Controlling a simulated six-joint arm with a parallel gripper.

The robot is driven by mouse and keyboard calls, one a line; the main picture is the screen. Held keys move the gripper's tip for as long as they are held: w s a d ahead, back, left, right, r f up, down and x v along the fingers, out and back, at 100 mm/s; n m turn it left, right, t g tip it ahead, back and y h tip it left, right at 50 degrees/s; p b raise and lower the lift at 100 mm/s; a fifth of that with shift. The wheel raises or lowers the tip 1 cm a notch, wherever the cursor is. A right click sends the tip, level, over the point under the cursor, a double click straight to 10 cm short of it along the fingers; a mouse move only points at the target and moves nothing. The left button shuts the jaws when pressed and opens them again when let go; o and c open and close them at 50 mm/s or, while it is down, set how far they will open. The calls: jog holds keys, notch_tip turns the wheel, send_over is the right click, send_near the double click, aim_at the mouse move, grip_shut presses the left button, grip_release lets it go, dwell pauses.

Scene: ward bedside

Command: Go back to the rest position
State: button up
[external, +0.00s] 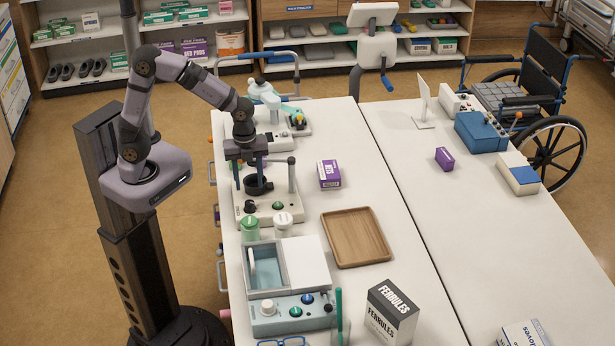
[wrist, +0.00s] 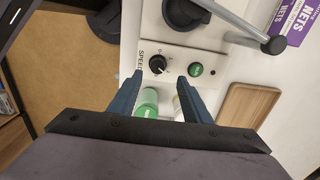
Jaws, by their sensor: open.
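My gripper (external: 250,174) is open and points down over the back part of a white device with a dark ring holder and a grey post, near the left edge of the white table. In the wrist view its two fingers (wrist: 160,80) are apart with nothing held between them. Beyond the tips are the device's black speed knob (wrist: 158,64) and green button (wrist: 195,69). A green-topped jar (wrist: 147,103) and a white jar (wrist: 178,108) show between the fingers, lower in the picture. The arm is bent, reaching right from its column.
A purple nets box (external: 329,174) and a wooden tray (external: 356,238) lie right of the device. A teal-and-white bin unit (external: 265,268) and a ferrules box (external: 391,313) are nearer. The right table (external: 450,220) is mostly clear. A wheelchair (external: 545,100) stands behind it.

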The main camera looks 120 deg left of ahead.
jog(key=shift+w+a+n, duration=0.15)
jog(key=shift+n, duration=0.95)
jog(key=shift+f+n, duration=0.15)
jog(key=shift+n, duration=0.85)
jog(key=s+f+n, duration=0.1)
jog(key=n, duration=0.1)
jog(key=s+d+f+n, duration=0.1)
jog(key=n, duration=0.1)
jog(key=s+d+f+n, duration=0.1)
jog(key=n, duration=0.2)
jog(key=shift+s, duration=0.1)
jog(key=s+d+m, duration=0.2)
jog(key=s+d, duration=0.2)
jog(key=d, duration=1.3)
jog(key=shift+s+d, duration=0.15)
jog(key=shift+d, duration=0.05)
